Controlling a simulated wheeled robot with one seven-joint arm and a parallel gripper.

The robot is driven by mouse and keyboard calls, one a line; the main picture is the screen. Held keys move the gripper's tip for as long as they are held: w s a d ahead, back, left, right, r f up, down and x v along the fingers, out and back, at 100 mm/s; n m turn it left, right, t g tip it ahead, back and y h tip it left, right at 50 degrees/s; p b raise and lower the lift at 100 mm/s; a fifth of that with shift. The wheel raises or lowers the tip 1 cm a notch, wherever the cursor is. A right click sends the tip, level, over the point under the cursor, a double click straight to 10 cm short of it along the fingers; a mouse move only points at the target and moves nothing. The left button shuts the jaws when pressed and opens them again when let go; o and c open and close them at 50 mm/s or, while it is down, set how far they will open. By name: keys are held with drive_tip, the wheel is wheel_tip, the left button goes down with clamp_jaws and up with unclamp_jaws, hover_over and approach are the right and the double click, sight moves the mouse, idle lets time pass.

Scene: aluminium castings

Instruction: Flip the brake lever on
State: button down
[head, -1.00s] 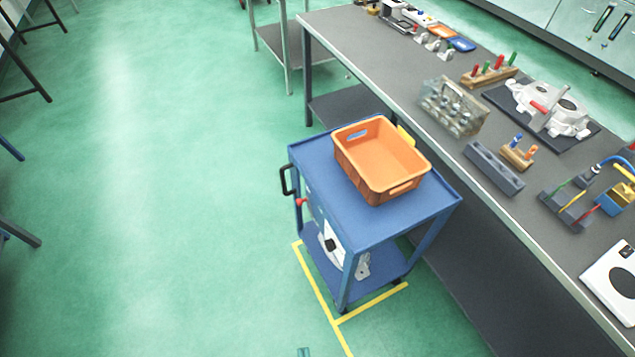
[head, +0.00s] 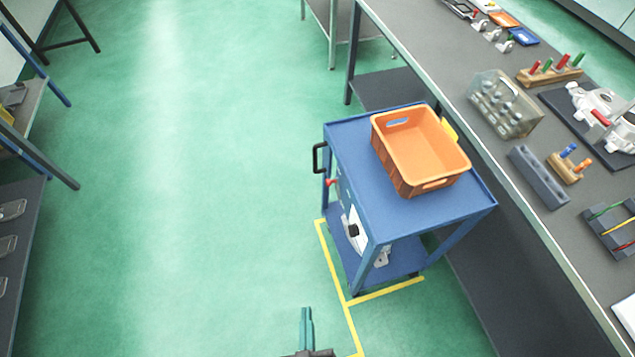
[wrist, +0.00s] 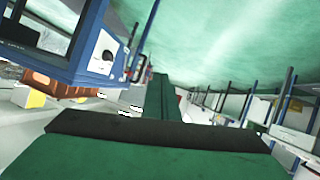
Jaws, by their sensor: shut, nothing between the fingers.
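The brake lever (head: 331,183) is a small red-tipped handle on the left side of the blue cart (head: 345,128), below the black push handle. The cart stands beside the long workbench and carries an orange crate. My gripper (head: 307,312) is at the bottom of the head view, over the green floor, shut and empty. It is in front of the cart and apart from it and from the lever. In the wrist view my shut fingers (wrist: 160,88) point ahead, and the cart (wrist: 85,50) shows tilted at the upper left. I cannot make out the lever there.
The orange crate (head: 378,150) sits on the cart top. Yellow tape (head: 335,260) marks the floor around the cart. The grey workbench (head: 440,85) with castings and tools runs along the right. Racks (head: 25,220) stand at the far left. The floor left of the cart is clear.

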drive_tip(key=w+a+f+n+g+h, duration=0.2)
drive_tip(key=w+f+n, duration=0.2)
drive_tip(key=w+f, duration=0.5)
drive_tip(key=w+a+f+n+g+h, duration=0.1)
drive_tip(key=w+a+f+n+h, duration=0.15)
drive_tip(key=w+f, duration=0.7)
drive_tip(key=w+a+r+n+t+h, duration=0.1)
drive_tip(key=w+r+h, duration=0.7)
drive_tip(key=w+r, duration=0.9)
drive_tip(key=w+a+n, duration=0.1)
drive_tip(key=w, duration=0.2)
drive_tip(key=shift+w+a, duration=0.2)
drive_tip(key=shift+w, duration=0.15)
drive_tip(key=shift+w+f, duration=0.1)
